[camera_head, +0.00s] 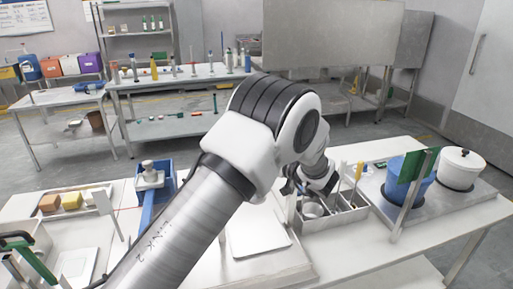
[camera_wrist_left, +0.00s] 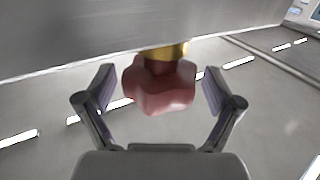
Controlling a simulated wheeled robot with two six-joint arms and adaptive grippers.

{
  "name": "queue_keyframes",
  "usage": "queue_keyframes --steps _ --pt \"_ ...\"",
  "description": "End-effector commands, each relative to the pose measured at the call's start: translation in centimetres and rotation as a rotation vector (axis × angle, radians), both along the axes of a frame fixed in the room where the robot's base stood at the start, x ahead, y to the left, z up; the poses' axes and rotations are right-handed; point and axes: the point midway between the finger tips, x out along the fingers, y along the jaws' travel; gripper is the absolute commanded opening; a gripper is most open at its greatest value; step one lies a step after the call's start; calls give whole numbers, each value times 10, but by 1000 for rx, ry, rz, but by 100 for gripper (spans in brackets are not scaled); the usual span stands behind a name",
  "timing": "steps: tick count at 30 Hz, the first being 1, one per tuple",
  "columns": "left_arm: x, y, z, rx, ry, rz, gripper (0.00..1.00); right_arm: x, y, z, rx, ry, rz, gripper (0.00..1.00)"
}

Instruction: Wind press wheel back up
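A dark red lobed wheel (camera_wrist_left: 160,86) with a brass collar (camera_wrist_left: 166,51) shows in the left wrist view, close in front of a grey metal surface (camera_wrist_left: 100,30). The fingers of my left gripper (camera_wrist_left: 156,90) are spread on either side of the wheel. Gaps show on both sides, so neither finger appears to touch it. In the head view my left arm reaches across the middle, and its gripper end (camera_head: 320,184) is above the grey divided tray (camera_head: 335,220). I cannot make out the wheel in the head view. My right gripper is in neither view.
A blue stand with a pale metal top (camera_head: 150,178) is left of the arm. A blue pot (camera_head: 408,168) and a white lidded pot (camera_head: 461,168) stand at the right, with a green plate (camera_head: 412,166) on a post nearby. A white board (camera_head: 258,236) lies in the middle.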

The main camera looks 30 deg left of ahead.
Motion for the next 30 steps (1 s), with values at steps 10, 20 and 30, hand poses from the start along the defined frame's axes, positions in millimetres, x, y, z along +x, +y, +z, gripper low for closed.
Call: queue_keyframes --steps 10,20,30 --pt "-2 -14 0 1 1 -3 91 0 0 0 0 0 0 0" --pt "-14 -70 0 0 1 -1 91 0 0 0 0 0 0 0" --pt "-15 -73 -1 -1 1 0 91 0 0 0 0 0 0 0"
